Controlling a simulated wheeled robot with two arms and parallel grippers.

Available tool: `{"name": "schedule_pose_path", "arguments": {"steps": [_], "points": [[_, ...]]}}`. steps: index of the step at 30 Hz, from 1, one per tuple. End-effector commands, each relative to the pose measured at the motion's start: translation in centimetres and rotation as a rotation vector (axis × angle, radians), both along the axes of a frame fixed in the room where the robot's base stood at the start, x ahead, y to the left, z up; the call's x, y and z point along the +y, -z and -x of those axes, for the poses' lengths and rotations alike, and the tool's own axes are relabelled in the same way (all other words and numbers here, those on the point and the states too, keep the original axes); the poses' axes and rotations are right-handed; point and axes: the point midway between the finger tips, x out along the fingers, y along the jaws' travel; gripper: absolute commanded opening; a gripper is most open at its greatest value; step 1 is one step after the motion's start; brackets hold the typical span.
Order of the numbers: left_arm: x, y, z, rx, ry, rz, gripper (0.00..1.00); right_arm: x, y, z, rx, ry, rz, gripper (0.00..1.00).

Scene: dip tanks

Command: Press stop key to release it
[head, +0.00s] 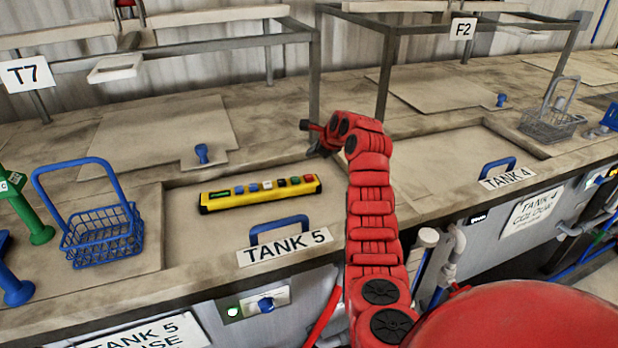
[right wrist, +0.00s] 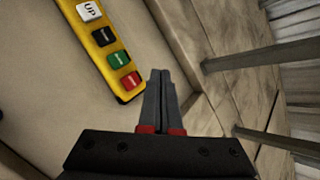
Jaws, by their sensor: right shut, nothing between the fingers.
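The yellow key panel (head: 262,194) lies on the Tank 5 lid, with a row of coloured keys. It also shows in the right wrist view (right wrist: 84,40). Its red key (head: 309,178) is at the right end, and in the right wrist view the red key (right wrist: 132,81) is at the near end, beside a green key (right wrist: 118,59). The small lettering on the red key is not readable. My right gripper (head: 317,151) is shut and empty, above and beyond the panel's right end. In the right wrist view its fingertips (right wrist: 160,74) appear just right of the red key, apparently apart from it.
A blue basket (head: 103,236) stands left of Tank 5. A blue lid handle (head: 279,229) is in front of the panel. A blue knob (head: 202,153) stands behind it. A grey frame post (head: 314,80) rises behind my right gripper. A wire basket (head: 551,122) is far right.

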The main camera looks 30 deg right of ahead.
Motion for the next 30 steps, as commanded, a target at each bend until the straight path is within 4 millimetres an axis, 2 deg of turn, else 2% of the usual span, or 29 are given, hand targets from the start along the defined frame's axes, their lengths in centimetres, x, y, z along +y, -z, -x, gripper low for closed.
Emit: {"name": "schedule_pose_path", "arguments": {"steps": [1, 6, 12, 30], "points": [[0.0, 0.3, 0.0, 0.000, 0.000, 0.000, 0.50, 0.0, 1.0, 0.0, 0.002, 0.000, -0.001, 0.00], [0.0, 0.7, 0.0, 0.000, 0.000, 0.000, 0.50, 0.1, 3.6, 0.1, 0.005, -0.001, -0.002, 0.00], [0.0, 1.2, 0.0, 0.000, 0.000, 0.000, 0.50, 0.0, 5.5, 0.0, 0.002, 0.000, -0.001, 0.00], [0.0, 1.2, 0.0, 0.000, 0.000, 0.000, 0.50, 0.0, 5.8, 0.0, 0.001, 0.000, 0.000, 0.00]]}}
